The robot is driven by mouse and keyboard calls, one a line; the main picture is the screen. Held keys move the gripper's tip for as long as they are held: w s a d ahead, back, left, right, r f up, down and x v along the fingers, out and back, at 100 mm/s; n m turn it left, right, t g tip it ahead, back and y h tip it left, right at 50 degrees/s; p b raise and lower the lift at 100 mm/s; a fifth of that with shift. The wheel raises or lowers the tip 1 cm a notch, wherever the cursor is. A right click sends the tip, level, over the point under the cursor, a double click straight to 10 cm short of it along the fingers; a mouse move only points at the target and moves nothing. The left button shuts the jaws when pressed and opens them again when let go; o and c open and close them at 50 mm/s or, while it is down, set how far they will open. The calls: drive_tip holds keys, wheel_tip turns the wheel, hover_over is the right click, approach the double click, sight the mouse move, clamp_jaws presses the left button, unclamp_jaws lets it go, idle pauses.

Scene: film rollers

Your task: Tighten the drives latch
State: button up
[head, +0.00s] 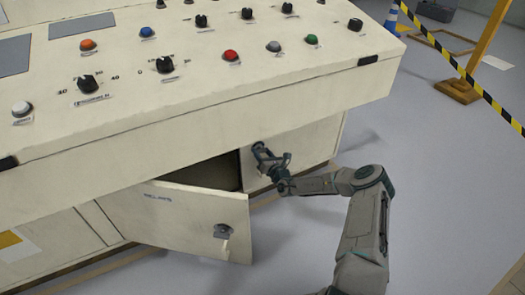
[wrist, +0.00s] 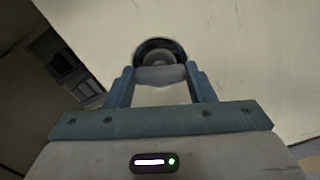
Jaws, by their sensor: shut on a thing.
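My gripper (head: 268,160) is at the right-hand cabinet door (head: 317,141) under the console's overhang. In the wrist view, my gripper (wrist: 160,80) is shut on the grey handle of a round, dark-rimmed latch (wrist: 158,57) on the pale door face. The handle lies roughly crosswise between the two blue fingers. In the head view the gripper mostly hides this latch, and no label for it is readable. I cannot tell how far the latch is turned.
The left cabinet door (head: 180,215), seemingly labelled RELAYS, hangs open beside my gripper, with its own latch (head: 222,231) showing. The console top (head: 200,75), with knobs and buttons, overhangs the doors. Grey floor (head: 440,180) is clear to the right, below a striped barrier tape (head: 465,75).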

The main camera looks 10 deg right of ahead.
drive_tip(key=m+p, duration=0.2)
drive_tip(key=m, duration=1)
drive_tip(key=shift+m, duration=0.4)
drive_tip(key=shift+a, duration=0.1)
drive_tip(key=o, duration=1)
drive_tip(key=shift+s, duration=0.15)
drive_tip(key=p+v, duration=0.4)
drive_tip(key=v, duration=0.9)
drive_tip(key=shift+s, duration=0.25)
